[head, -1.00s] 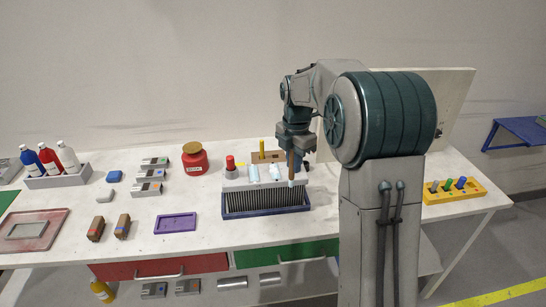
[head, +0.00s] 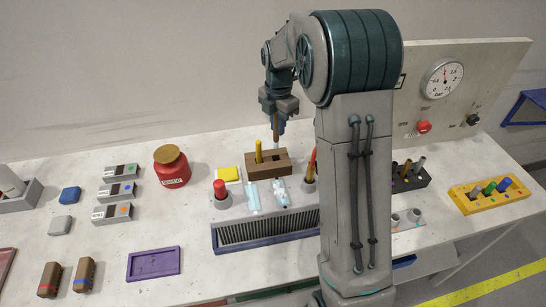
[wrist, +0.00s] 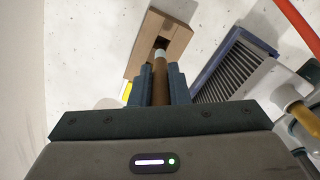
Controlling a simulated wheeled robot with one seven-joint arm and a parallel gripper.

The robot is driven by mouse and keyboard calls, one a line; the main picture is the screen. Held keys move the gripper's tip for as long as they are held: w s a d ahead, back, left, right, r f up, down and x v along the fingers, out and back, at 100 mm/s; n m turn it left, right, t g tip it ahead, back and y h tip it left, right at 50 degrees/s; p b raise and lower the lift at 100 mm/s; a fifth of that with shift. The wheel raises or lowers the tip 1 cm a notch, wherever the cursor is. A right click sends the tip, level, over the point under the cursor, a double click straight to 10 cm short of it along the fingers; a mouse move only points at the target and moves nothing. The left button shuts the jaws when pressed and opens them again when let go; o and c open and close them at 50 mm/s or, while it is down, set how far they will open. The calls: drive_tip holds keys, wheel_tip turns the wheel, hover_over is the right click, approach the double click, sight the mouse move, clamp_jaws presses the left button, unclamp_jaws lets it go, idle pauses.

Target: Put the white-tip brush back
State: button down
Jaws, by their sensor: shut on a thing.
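My gripper (head: 276,120) is shut on the white-tip brush, a brown rod (head: 276,131) hanging about upright with its pale tip (head: 276,148) down. The brush is over the brown wooden block (head: 284,166); a yellow-handled brush (head: 258,151) stands in the block's left part. In the wrist view my gripper (wrist: 160,76) has both fingers against the brown handle (wrist: 160,92). There the white tip (wrist: 160,54) is at the near edge of a dark hole in the wooden block (wrist: 178,42). I cannot tell whether the tip has entered the hole.
A gauge panel (head: 450,90) stands right.

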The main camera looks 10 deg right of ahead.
wheel_tip(320, 180, down, 10)
drive_tip(key=shift+s+r+p, duration=0.1)
drive_tip(key=shift+r+p, duration=0.05)
drive_tip(key=shift+p, duration=0.55)
drive_tip(key=c, duration=1.4)
unclamp_jaws()
wheel_tip(320, 180, up, 12)
drive_tip(key=shift+r+b, duration=0.1)
drive_tip(key=shift+b, duration=0.55)
drive_tip(key=s+r+m+t, duration=0.2)
drive_tip(key=s+r+m, duration=0.5)
drive_tip(key=s+m, duration=0.85)
drive_tip(key=s, duration=0.1)
drive_tip(key=s+f+m+t, duration=0.1)
drive_tip(key=s+m, duration=0.3)
drive_tip(key=s, duration=0.2)
drive_tip(key=s+m, duration=0.4)
drive_tip(key=s, duration=0.2)
drive_tip(key=shift+a+f+m, duration=0.25)
drive_tip(key=shift+f, duration=0.05)
